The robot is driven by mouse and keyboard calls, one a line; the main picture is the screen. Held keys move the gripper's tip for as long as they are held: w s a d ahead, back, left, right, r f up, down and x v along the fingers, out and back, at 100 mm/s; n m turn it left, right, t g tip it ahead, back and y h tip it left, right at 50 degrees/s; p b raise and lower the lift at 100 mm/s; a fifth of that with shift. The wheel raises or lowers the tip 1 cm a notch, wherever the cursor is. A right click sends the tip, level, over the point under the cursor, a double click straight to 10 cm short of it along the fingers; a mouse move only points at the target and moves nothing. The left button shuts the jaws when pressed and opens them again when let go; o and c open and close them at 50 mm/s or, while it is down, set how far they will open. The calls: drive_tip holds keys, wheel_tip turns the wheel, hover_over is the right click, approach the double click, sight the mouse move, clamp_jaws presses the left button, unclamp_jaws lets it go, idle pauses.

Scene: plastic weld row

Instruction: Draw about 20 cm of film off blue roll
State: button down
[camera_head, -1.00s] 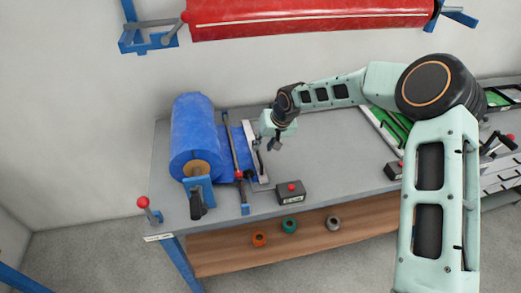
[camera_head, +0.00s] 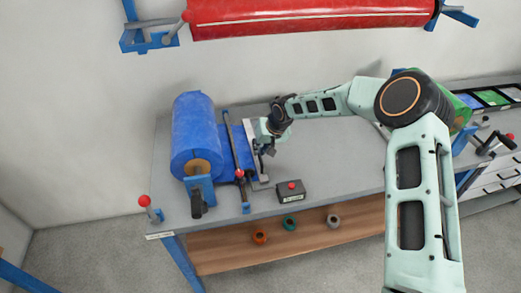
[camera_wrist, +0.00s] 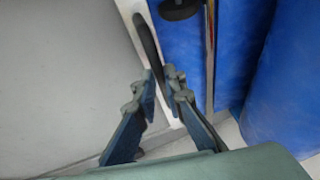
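The blue roll (camera_head: 193,135) lies on its stand at the left end of the grey table. Its blue film (camera_head: 235,145) runs right, under a dark bar with a red knob (camera_head: 239,173), to a pale bar (camera_head: 260,184). The roll (camera_wrist: 290,90), the film (camera_wrist: 185,55) and the pale bar (camera_wrist: 128,8) fill the upper right of the wrist view. A black handle (camera_wrist: 148,40) lies along the pale bar. My gripper (camera_head: 266,152) is low at this handle. Its fingertips (camera_wrist: 161,76) stand close together around the handle's end; whether they grip it is unclear.
A dark box with a red button (camera_head: 291,191) sits right of the pale bar at the front edge. A red roll (camera_head: 310,15) hangs on the wall above. A red-knobbed lever (camera_head: 145,201) is at the left corner. The table's middle is clear; several tape rings lie on the lower shelf.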

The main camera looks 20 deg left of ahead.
idle(0.4)
drive_tip(key=w+d+b, duration=0.1)
drive_tip(key=w+d, duration=0.2)
drive_tip(key=d, duration=0.2)
drive_tip(key=w+d, duration=0.3)
drive_tip(key=d, duration=0.2)
drive_tip(key=w+d+b, duration=0.1)
drive_tip(key=w+d, duration=0.2)
drive_tip(key=d, duration=0.1)
drive_tip(key=shift+d+b, duration=0.3)
drive_tip(key=shift+d, duration=0.1)
drive_tip(key=c, duration=2)
unclamp_jaws()
drive_tip(key=shift+a, duration=0.1)
drive_tip(key=shift+r, duration=0.1)
drive_tip(key=v, duration=1.2)
